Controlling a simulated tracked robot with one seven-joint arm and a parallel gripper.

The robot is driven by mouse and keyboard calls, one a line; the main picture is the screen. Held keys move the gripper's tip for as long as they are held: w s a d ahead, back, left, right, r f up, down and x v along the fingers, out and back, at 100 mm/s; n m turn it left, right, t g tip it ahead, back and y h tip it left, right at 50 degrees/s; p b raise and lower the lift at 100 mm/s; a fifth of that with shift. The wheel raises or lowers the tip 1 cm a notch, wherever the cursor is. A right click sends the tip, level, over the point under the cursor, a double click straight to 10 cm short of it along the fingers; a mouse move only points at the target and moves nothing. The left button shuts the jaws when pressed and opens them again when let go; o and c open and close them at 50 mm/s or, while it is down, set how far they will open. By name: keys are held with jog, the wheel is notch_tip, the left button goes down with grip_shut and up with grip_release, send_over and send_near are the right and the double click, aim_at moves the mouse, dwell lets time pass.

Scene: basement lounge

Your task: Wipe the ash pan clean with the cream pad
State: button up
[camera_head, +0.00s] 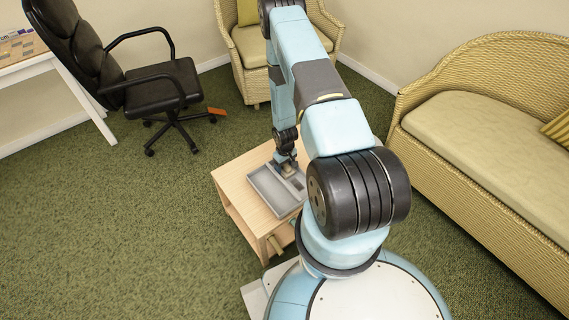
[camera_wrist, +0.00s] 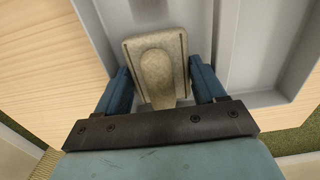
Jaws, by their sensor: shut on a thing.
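The ash pan (camera_head: 266,188) is a grey, shallow, divided tray on the wooden table (camera_head: 239,175). Its grey rim (camera_wrist: 265,99) also shows close up in the wrist view. My gripper (camera_head: 287,167) is down over the pan. In the wrist view, my gripper (camera_wrist: 160,88) has its two blue fingers on either side of the cream pad's knob-like grip. The cream pad (camera_wrist: 133,48) is a rounded block lying over the pan's floor between its walls. A faint darker patch shows beyond the pad. I cannot tell whether the pad touches the pan floor.
A black office chair (camera_head: 150,85) and a white desk (camera_head: 50,65) stand at the left. A wicker armchair (camera_head: 250,45) is behind the table and a wicker sofa (camera_head: 480,120) is at the right. An orange item (camera_head: 217,111) lies on the carpet. Green carpet is clear at left.

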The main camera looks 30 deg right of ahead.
aim_at(291, 178)
jog(key=shift+s+d+f, duration=0.1)
jog(key=shift+s+d, duration=0.15)
jog(key=shift+s, duration=1.2)
jog(key=shift+s+d+r, duration=0.1)
jog(key=shift+s+d, duration=0.2)
jog(key=shift+s, duration=1.15)
jog(key=shift+s+d+f, duration=0.1)
jog(key=shift+s+d, duration=0.15)
jog(key=shift+s, duration=1.2)
jog(key=shift+w+a, duration=0.2)
jog(key=shift+w, duration=0.8)
jog(key=shift+w+a, duration=0.15)
jog(key=shift+w, duration=0.85)
jog(key=shift+w+a, duration=0.2)
jog(key=shift+w, duration=0.75)
jog(key=shift+w+a, duration=0.2)
jog(key=shift+w, duration=0.75)
jog(key=shift+w+a, duration=0.15)
jog(key=shift+w, duration=0.7)
jog(key=shift+w+a, duration=0.15)
jog(key=shift+w, duration=0.7)
jog(key=shift+r, duration=4.6)
